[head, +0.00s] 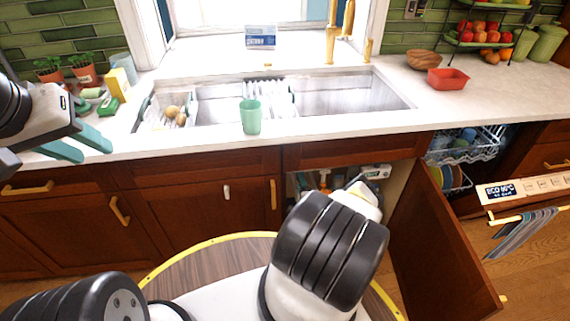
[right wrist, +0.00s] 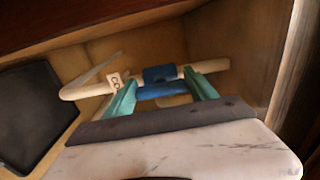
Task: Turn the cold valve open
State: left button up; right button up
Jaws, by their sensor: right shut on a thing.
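The cold valve's blue handle (right wrist: 160,75) sits on a cream pipe (right wrist: 208,66) inside the sink cabinet in the right wrist view. My right gripper (right wrist: 159,80) is shut on the blue handle, one teal finger at each end. In the head view my right arm reaches into the open cabinet (head: 400,175) and hides that gripper and the valve. My left gripper (head: 95,154) is open and empty, above the counter's front edge at the left.
The open cabinet door (head: 440,245) stands to the right of my right arm. The open dishwasher rack (head: 465,150) is beyond it. A green cup (head: 250,117) stands at the sink's front edge. A dark panel (right wrist: 30,115) is left of the valve.

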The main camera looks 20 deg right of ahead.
jog(key=shift+f, duration=0.1)
jog(key=o, duration=1.4)
jog(key=shift+c, duration=0.2)
jog(key=v, duration=0.8)
jog(key=shift+d, duration=0.1)
